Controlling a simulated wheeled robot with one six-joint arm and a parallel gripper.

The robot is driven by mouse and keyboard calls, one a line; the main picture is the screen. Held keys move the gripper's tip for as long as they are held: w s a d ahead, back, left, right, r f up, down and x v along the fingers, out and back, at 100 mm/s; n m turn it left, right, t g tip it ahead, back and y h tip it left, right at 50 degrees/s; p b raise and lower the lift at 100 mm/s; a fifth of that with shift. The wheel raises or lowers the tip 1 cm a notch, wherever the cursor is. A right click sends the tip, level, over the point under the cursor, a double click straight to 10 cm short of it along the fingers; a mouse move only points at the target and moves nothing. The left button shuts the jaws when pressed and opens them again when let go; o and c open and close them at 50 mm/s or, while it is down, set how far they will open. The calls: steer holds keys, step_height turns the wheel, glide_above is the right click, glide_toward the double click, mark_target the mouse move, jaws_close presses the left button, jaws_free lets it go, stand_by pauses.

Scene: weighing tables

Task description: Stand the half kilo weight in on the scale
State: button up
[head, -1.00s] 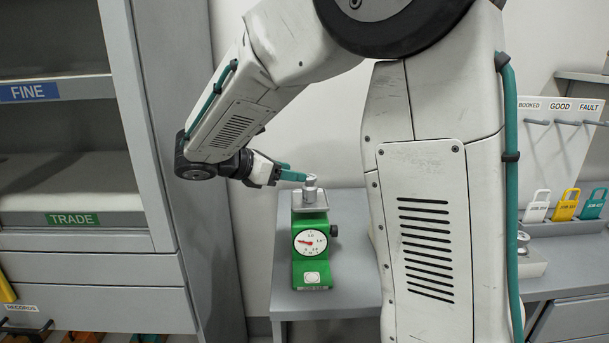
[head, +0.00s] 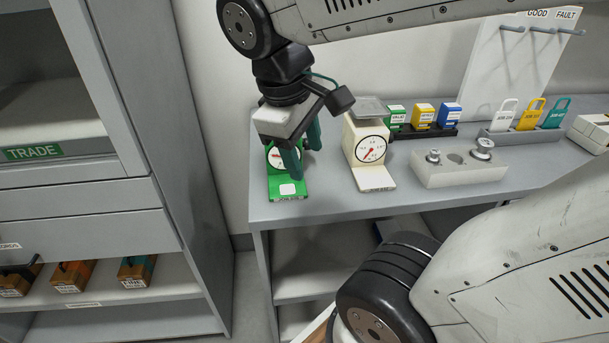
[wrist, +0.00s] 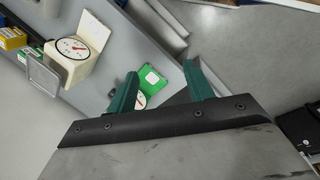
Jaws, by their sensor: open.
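The green scale (head: 288,187) stands near the left end of the table; in the wrist view its green front (wrist: 150,78) shows between the fingers. My gripper (head: 305,163) is open above and in front of it, teal fingers pointing down. The gripper hides the green scale's pan and part of its dial, so I cannot see whether a weight stands there. A cream scale (head: 370,150) stands to its right with an empty pan (head: 372,108). A pale weight block (head: 460,174) holds a smaller weight (head: 433,156) and a larger weight (head: 483,148), with an empty socket between them.
Green, yellow and blue boxes (head: 423,116) sit in a dark rack behind the cream scale. Coloured tags (head: 530,114) stand in a tray at the back right. A grey cabinet (head: 110,195) stands left of the table (head: 340,207). The table front is mostly clear.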

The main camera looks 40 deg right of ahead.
steer(key=s+a+m+y, duration=0.1)
steer(key=s+a+f+m+t+y, duration=0.1)
steer(key=s+a+m, duration=0.1)
steer(key=s, duration=0.1)
steer(key=shift+a+f+m+t+y, duration=0.15)
steer(key=shift+f+m+t+y, duration=0.15)
steer(key=shift+f+m+y, duration=0.1)
